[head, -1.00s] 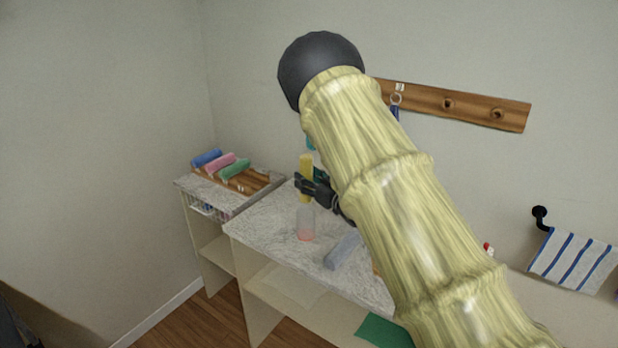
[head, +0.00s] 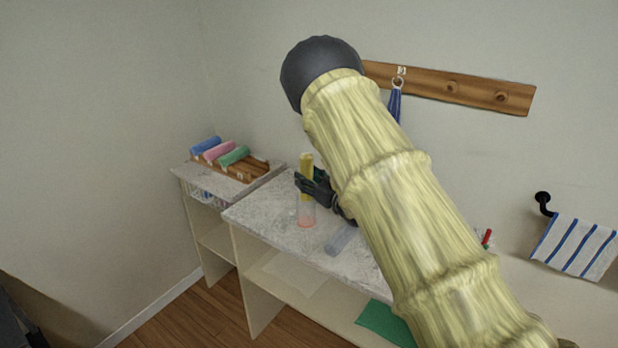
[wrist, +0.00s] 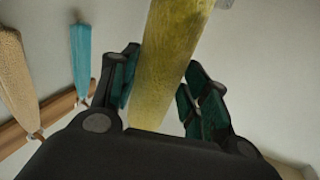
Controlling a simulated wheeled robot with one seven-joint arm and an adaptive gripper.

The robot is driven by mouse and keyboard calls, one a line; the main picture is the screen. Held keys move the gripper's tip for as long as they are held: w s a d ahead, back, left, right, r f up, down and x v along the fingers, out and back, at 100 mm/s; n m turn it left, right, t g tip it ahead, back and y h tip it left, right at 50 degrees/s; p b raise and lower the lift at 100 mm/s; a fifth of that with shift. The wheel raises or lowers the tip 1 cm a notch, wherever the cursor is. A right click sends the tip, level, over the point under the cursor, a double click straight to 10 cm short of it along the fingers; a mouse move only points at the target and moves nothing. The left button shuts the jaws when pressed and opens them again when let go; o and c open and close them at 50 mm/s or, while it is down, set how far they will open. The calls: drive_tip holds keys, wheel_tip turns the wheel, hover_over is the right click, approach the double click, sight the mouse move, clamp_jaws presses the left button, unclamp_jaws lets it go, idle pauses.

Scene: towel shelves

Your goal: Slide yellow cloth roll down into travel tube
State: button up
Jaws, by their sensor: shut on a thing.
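The yellow cloth roll (head: 306,163) stands upright in my gripper (head: 305,186) in the head view. My gripper is shut on it, and the roll also shows between the fingers in the wrist view (wrist: 172,62). The clear travel tube (head: 306,214), with a reddish bottom, stands upright on the marble counter directly below. The roll's lower end appears to be at or just inside the tube's mouth; my fingers partly hide that place, so I cannot tell how deep it is. The tube is out of sight in the wrist view.
A grey-blue roll (head: 342,238) lies on the counter (head: 268,222) just right of the tube. Blue, pink and green rolls (head: 219,152) lie in a wooden rack on the left shelf. A hook rail (head: 470,90) is on the wall. My arm hides the counter's right part.

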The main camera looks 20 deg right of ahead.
sight(309, 201)
drive_tip(key=shift+f+b, duration=1.25)
drive_tip(key=shift+f, duration=1.1)
drive_tip(key=o, duration=1.1)
drive_tip(key=v, duration=1.2)
